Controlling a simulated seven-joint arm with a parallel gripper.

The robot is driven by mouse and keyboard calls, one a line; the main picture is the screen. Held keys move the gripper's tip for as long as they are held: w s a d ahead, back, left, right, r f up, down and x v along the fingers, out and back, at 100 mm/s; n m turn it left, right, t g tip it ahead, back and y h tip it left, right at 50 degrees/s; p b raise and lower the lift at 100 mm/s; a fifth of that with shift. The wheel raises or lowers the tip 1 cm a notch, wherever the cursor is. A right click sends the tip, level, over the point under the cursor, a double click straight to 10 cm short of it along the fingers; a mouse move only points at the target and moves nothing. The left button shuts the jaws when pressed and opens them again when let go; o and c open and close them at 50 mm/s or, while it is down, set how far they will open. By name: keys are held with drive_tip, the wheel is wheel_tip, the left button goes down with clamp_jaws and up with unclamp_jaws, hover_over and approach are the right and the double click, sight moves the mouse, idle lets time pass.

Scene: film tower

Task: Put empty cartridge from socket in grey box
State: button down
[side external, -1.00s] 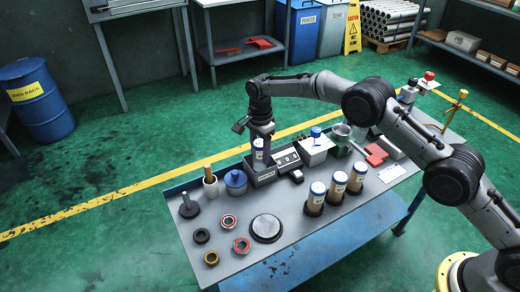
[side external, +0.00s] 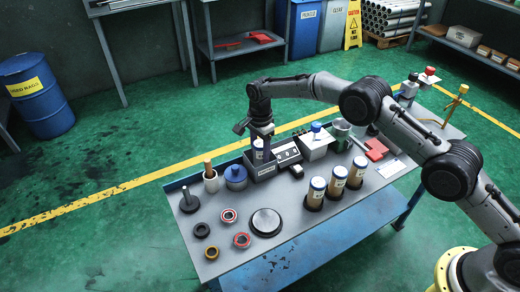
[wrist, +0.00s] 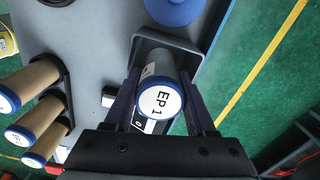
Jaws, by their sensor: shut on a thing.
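My gripper (side external: 260,142) points down at the back left part of the bench and is shut on a cartridge (side external: 258,155). In the wrist view the cartridge (wrist: 161,101) has a grey body and a white, blue-rimmed cap marked "EP 1", between both fingers of my gripper (wrist: 160,88). The grey box (side external: 264,172) is directly below, and its rim (wrist: 191,45) surrounds the far part of the cartridge in the wrist view. The cartridge's lower end is inside the box; whether it touches the bottom is hidden. I cannot make out the socket clearly.
Three tan cartridges (side external: 337,181) stand in dark holders in front. A black-and-white device (side external: 287,153) and a white box with a blue knob (side external: 316,147) stand right. Rings lie front left.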

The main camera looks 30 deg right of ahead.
sight(261, 143)
drive_tip(key=shift+f, duration=0.75)
drive_tip(key=shift+c, duration=0.7)
unclamp_jaws()
drive_tip(key=shift+r, duration=3.5)
drive_tip(key=shift+d, duration=0.15)
